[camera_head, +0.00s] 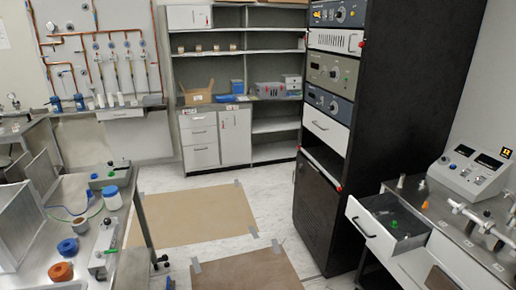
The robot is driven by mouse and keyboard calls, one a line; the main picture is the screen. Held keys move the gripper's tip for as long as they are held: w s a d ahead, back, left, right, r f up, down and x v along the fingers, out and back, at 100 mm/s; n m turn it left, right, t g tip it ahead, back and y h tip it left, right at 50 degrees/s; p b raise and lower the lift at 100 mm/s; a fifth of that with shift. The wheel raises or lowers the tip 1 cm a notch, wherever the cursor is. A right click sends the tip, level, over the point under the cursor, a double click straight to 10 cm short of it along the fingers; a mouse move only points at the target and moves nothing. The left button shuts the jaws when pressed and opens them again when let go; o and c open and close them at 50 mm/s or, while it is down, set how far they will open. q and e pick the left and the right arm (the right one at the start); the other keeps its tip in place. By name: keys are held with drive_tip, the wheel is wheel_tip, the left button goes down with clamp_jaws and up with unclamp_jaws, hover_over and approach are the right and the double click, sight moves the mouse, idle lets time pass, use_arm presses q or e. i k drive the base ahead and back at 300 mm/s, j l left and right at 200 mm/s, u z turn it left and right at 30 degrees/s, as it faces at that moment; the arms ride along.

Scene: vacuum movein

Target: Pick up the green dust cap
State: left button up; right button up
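A small green piece (394,224), which looks like a dust cap, lies inside the open drawer (372,232) of the bench at the right. Another small green item (111,174) is on the left bench by a black part; it is too small to tell what it is. Neither of my grippers is in view.
The right bench (470,254) carries a white control box (470,171) and metal fittings. A tall black rack (390,110) stands left of the drawer. The left bench holds a blue-lidded jar (112,198) and an orange part (60,271). Brown mats (197,220) cover the open floor between.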

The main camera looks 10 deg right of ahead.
sight(393, 225)
drive_tip(key=z, duration=1.25)
